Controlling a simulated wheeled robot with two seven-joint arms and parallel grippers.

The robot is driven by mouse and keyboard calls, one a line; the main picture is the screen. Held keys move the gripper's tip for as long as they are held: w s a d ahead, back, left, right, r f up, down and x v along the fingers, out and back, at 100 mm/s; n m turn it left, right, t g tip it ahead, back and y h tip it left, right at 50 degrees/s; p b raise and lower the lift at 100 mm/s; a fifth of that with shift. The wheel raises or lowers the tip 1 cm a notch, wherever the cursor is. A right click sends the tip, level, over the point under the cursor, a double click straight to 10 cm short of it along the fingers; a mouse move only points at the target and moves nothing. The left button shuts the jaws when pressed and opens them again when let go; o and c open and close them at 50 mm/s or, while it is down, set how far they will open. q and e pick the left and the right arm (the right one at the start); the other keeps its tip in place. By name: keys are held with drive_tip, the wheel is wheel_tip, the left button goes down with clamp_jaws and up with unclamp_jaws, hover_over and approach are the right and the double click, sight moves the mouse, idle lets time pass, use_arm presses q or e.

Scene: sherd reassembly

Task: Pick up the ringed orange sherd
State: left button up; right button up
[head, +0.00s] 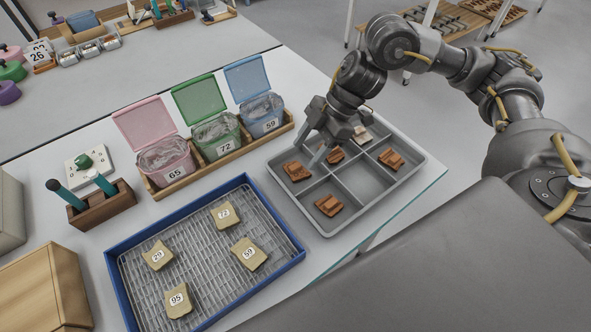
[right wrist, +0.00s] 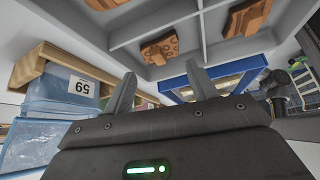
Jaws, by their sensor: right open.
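In the right wrist view an orange sherd with small ring marks (right wrist: 160,48) lies in a compartment of the grey tray (right wrist: 205,42). It appears to be the sherd in the back left compartment in the head view (head: 297,172), where its rings are too small to make out. My right gripper (head: 309,151) is open and empty, above the back left part of the grey tray (head: 432,174). Its two fingers (right wrist: 160,92) stand apart in the right wrist view, with the ringed sherd beyond them. My left gripper is out of view.
Other orange sherds lie at the front left (head: 328,205), back middle (head: 335,156) and front right (head: 391,158); a pale piece (head: 362,135) is at the back. Lidded bins (head: 216,135) stand behind left. A blue-rimmed rack (head: 118,285) holds numbered tan blocks.

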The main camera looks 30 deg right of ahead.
sight(297, 167)
drive_tip(key=x, duration=0.5)
drive_tip(key=shift+s+f, duration=0.1)
drive_tip(key=c, duration=0.6)
